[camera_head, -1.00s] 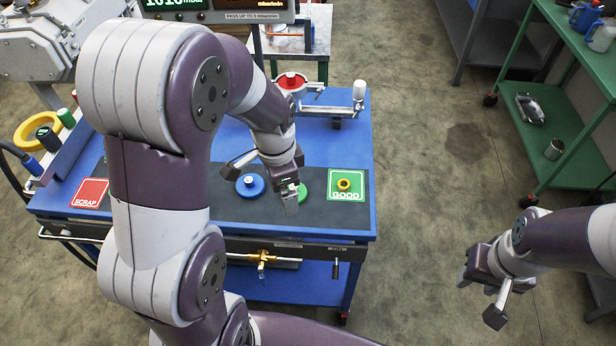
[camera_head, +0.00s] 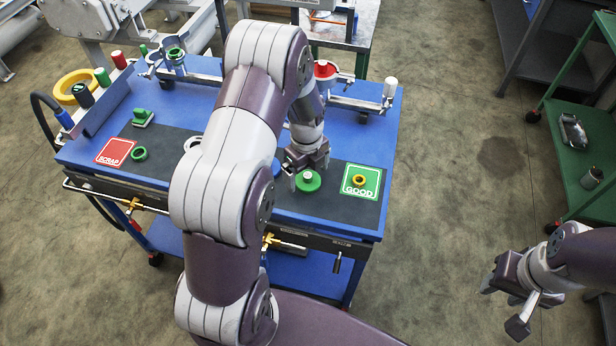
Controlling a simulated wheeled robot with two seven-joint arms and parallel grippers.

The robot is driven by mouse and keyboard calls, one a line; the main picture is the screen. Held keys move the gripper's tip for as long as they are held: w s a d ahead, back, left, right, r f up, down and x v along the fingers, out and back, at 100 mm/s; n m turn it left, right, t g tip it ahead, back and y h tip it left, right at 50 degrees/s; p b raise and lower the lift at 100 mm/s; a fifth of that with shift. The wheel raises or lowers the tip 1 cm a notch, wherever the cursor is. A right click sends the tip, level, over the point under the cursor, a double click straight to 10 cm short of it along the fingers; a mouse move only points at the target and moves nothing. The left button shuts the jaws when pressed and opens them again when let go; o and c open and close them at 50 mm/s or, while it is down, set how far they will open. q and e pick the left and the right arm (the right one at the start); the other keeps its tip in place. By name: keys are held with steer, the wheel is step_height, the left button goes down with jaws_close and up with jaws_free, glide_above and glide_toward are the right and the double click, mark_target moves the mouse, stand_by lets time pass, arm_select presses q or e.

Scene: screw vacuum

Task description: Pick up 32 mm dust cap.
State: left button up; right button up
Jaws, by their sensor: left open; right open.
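No size marking is legible, so I cannot tell which cap is the 32 mm dust cap. A green cap with a pale knob (camera_head: 308,183) lies on the dark mat (camera_head: 335,208), left of the green GOOD square. My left gripper (camera_head: 308,171) is open, pointing down right at this green cap, its fingers close to the knob; I cannot tell whether they touch. A blue cap (camera_head: 276,167) is mostly hidden behind my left arm. A yellow ring-shaped piece (camera_head: 359,181) sits on the GOOD square (camera_head: 361,191). My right gripper (camera_head: 512,285) is open and empty, off the table's right side.
A red cup-like fitting (camera_head: 325,70) stands at the back. A green shelf (camera_head: 574,156) stands right.

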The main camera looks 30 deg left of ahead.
arm_select(q)
steer(key=shift+f, duration=0.65)
steer(key=c, duration=1.1)
steer(key=shift+o, duration=0.2)
steer(key=shift+r, duration=0.1)
